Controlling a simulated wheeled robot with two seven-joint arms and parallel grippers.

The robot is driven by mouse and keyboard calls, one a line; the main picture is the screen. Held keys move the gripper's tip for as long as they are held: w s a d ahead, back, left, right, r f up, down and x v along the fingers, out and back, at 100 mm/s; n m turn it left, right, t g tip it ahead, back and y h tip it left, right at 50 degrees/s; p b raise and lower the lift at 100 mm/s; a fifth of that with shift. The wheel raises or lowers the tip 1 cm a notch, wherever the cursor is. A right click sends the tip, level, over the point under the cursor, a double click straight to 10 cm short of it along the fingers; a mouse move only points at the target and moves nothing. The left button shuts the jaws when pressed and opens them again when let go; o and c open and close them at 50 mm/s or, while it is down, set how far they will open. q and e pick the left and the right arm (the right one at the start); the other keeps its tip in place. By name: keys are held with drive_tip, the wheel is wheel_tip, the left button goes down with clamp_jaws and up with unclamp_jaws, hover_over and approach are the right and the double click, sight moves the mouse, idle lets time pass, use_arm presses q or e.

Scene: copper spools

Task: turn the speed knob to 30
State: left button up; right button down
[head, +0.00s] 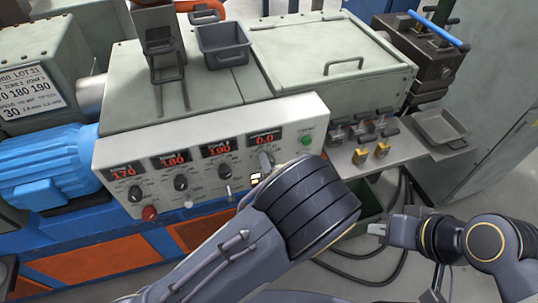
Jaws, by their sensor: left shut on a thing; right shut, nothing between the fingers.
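The white control panel (120,155) carries a row of red displays and black knobs. The rightmost display (265,138) reads 0.0. The speed knob below it is mostly hidden by my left gripper (266,161), which is shut on it. My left wrist covers the panel's lower right corner. My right gripper (378,229) is shut and empty, low at the right, apart from the panel. A placard (30,92) at the left shows 170 180 190 and 30 below.
Other displays read 170 (124,172), 180 and 190. A red button (149,213) and a green button (306,140) sit on the panel. Yellow-topped fittings (360,156) and a grey tray (440,127) are to the right. Cables hang below.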

use_arm(q)
drive_tip(key=shift+d+m+p, duration=0.1)
drive_tip(key=shift+m+p, duration=2.7)
drive_tip(key=shift+m, duration=0.6)
drive_tip(key=shift+f, duration=0.1)
drive_tip(key=o, duration=1)
